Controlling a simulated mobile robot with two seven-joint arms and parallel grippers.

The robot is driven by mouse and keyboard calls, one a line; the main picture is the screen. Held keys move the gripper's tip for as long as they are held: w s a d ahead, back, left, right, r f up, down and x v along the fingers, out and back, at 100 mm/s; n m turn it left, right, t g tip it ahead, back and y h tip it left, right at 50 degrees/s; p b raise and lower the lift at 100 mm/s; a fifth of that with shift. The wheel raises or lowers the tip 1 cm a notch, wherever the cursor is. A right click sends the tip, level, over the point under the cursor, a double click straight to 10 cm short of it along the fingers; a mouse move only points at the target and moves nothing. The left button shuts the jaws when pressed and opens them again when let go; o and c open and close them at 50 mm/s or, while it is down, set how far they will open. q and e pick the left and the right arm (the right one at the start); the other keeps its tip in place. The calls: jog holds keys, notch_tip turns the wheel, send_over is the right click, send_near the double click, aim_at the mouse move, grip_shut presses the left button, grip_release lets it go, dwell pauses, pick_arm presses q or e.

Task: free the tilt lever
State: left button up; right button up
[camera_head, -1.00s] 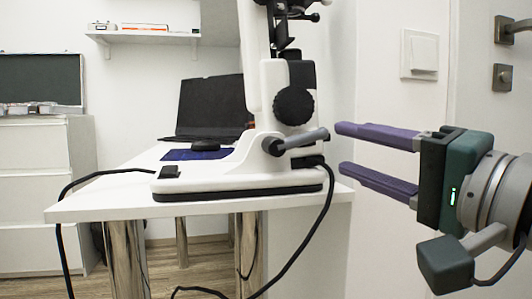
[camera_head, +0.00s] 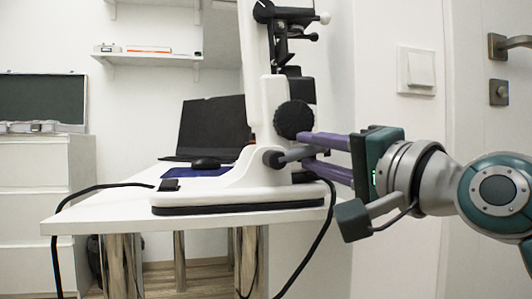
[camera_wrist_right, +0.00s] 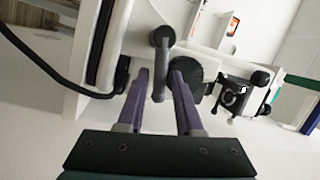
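The tilt lever (camera_head: 297,154) is a grey rod sticking out from a dark round pivot on the lower side of a white instrument (camera_head: 262,110) on the table. My right gripper (camera_head: 301,150) is open, with one purple finger above the lever and one below it. In the right wrist view the lever (camera_wrist_right: 160,75) lies between the two fingertips of the gripper (camera_wrist_right: 160,74), with a gap on each side. I see no finger closed on it. My left gripper is not in view.
A large black knob (camera_head: 294,119) sits just above the upper finger. A black cable (camera_head: 318,240) hangs off the white table (camera_head: 110,210) below the gripper. A laptop (camera_head: 205,125) stands behind the instrument. A door handle (camera_head: 505,43) is at the right.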

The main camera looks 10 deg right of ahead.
grip_shut()
dwell(1.1)
